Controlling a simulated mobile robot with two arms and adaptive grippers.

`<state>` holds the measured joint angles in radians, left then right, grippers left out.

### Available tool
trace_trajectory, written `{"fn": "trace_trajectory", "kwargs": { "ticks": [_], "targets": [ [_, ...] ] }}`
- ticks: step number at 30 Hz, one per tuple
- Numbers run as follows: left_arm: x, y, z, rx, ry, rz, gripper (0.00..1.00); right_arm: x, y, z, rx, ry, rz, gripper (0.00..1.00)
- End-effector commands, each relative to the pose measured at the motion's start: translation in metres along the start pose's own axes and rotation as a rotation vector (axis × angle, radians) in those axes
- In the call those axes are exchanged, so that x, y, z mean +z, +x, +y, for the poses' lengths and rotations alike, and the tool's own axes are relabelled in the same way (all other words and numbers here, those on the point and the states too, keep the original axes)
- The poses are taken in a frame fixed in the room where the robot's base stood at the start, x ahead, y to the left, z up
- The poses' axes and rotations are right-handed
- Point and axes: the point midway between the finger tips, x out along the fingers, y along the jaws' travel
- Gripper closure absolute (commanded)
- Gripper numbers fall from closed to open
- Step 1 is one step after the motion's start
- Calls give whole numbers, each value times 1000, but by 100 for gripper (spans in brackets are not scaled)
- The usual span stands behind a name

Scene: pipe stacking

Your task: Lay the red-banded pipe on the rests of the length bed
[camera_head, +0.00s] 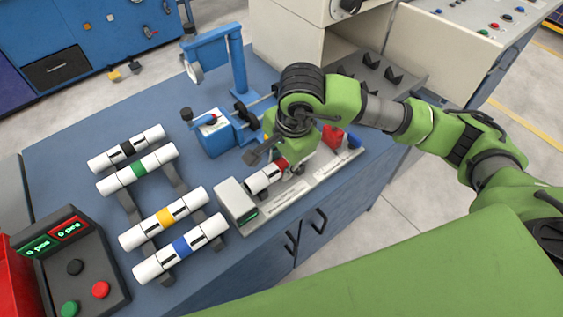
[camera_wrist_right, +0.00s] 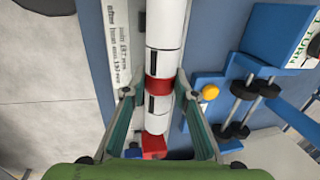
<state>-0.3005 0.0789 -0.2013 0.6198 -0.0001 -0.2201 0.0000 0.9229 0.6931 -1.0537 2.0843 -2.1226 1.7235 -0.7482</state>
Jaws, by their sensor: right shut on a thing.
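The red-banded pipe (camera_head: 263,180) is white with dark marks and a red band. It lies along the length bed (camera_head: 318,176), between the bed's grey display block (camera_head: 236,204) and a red block (camera_head: 333,136). My right gripper (camera_head: 281,160) is shut on the pipe around its red band, from above. In the right wrist view the pipe (camera_wrist_right: 165,35) runs lengthwise between the two fingers (camera_wrist_right: 158,92), with the red block (camera_wrist_right: 153,147) near its lower end. The rests are hidden, so I cannot tell whether the pipe touches them. My left gripper is out of view.
Pipes with black (camera_head: 127,149), green (camera_head: 138,169), yellow (camera_head: 165,217) and blue (camera_head: 181,245) bands lie on a dark rack at left. A blue device (camera_head: 215,133) stands close behind the bed. A button console (camera_head: 82,268) is at front left.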

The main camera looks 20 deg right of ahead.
Motion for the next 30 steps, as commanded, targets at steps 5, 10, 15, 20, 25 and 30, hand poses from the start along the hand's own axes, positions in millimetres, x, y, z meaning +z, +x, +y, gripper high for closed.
{"fn": "trace_trajectory", "kwargs": {
  "ticks": [5, 10, 15, 20, 25, 30],
  "targets": [
    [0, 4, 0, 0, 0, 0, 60, 0, 2, 0, 0, 0, 0, 96],
    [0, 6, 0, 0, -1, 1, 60, 0, 4, 1, -1, 0, 0, 96],
    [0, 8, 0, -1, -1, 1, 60, 0, 5, 1, -1, 0, 0, 68],
    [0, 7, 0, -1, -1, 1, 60, 0, 5, 1, -1, 0, 0, 54],
    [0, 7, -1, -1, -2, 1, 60, 0, 5, 1, 0, 0, 0, 54],
    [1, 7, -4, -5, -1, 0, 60, 0, -2, 0, -3, 0, 1, 54]
  ]
}}
